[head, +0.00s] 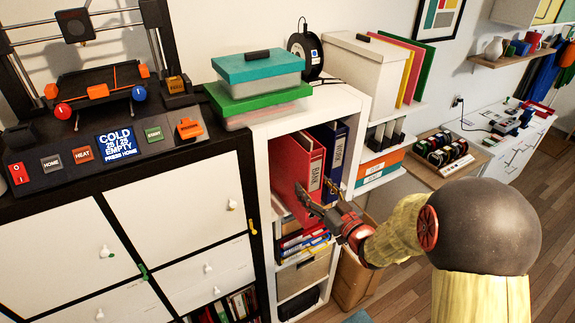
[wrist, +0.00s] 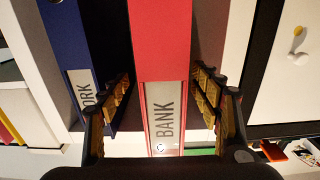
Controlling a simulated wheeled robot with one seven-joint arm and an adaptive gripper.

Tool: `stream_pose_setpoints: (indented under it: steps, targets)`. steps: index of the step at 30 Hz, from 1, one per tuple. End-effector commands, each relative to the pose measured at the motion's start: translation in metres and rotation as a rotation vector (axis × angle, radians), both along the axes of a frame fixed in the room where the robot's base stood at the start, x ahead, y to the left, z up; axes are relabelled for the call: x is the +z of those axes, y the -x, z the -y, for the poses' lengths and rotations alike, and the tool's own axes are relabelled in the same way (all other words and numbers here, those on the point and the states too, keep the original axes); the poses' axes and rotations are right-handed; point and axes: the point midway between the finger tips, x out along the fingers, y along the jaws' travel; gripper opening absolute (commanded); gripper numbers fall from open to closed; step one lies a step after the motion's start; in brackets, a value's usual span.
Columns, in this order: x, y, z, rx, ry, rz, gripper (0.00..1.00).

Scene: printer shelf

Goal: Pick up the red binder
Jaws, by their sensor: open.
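The red binder (head: 298,172), labelled BANK, stands upright in the upper compartment of the white shelf (head: 262,190). In the wrist view the red binder (wrist: 160,45) fills the middle, its spine towards me. My gripper (head: 318,197) is at the binder's front, and its open fingers (wrist: 162,95) show on either side of the spine. A gap shows on each side, widest on the right; I cannot tell whether either finger touches. The lower end of the spine is partly hidden by my gripper in the head view. A blue binder (head: 335,150) labelled WORK stands right beside it, also in the wrist view (wrist: 75,55).
Stacked books (head: 303,240) lie in the compartment below. Lidded boxes (head: 258,65) and a black spool (head: 306,52) sit on top of the shelf. A black-framed cabinet (head: 180,195) adjoins on the left.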

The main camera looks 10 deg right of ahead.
Motion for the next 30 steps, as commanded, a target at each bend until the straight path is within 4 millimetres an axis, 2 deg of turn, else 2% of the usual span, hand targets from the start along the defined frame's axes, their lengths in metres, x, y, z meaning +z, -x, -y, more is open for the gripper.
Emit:
stream_pose_setpoints:
  steps: [11,19,30]
  targets:
    - [0.0,-0.032,-0.013,0.003,-0.001,0.0,0.64]
    - [0.001,-0.066,-0.026,0.003,0.0,0.001,0.64]
    - [0.0,-0.073,-0.027,0.001,0.0,0.0,0.62]
